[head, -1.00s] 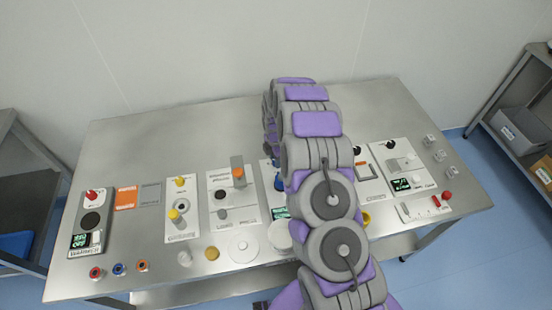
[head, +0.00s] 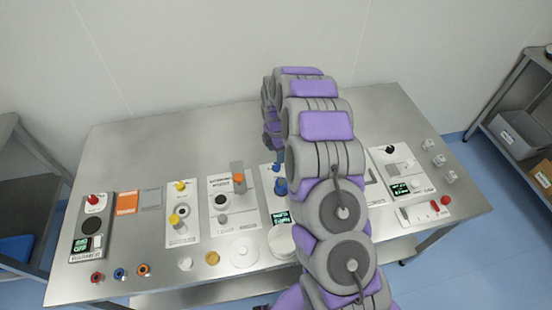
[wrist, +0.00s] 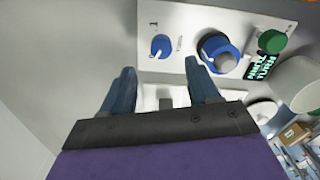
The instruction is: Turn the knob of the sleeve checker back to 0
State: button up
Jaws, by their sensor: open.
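A white panel (wrist: 205,15) with a small blue knob (wrist: 160,47) shows in the wrist view. The knob has a white pointer mark, and the labels 1 and 0 are printed beside it. My gripper (wrist: 160,68) is open and empty, its two blue-grey fingers spread with the knob just beyond the gap between the tips. I cannot tell how high the tips are above the panel. In the head view the panel (head: 268,200) is partly hidden by my arm, and my gripper is not clearly seen there.
A larger blue round part (wrist: 218,52), a green knob (wrist: 271,41) and a lit display (wrist: 257,67) are close to the small knob. Other panels, such as one with yellow knobs (head: 182,232), stand to the left on the steel table (head: 150,135). The table's back is clear.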

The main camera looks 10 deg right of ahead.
notch_tip(320, 180, up, 10)
jog(key=p, duration=0.1)
dwell(0.6)
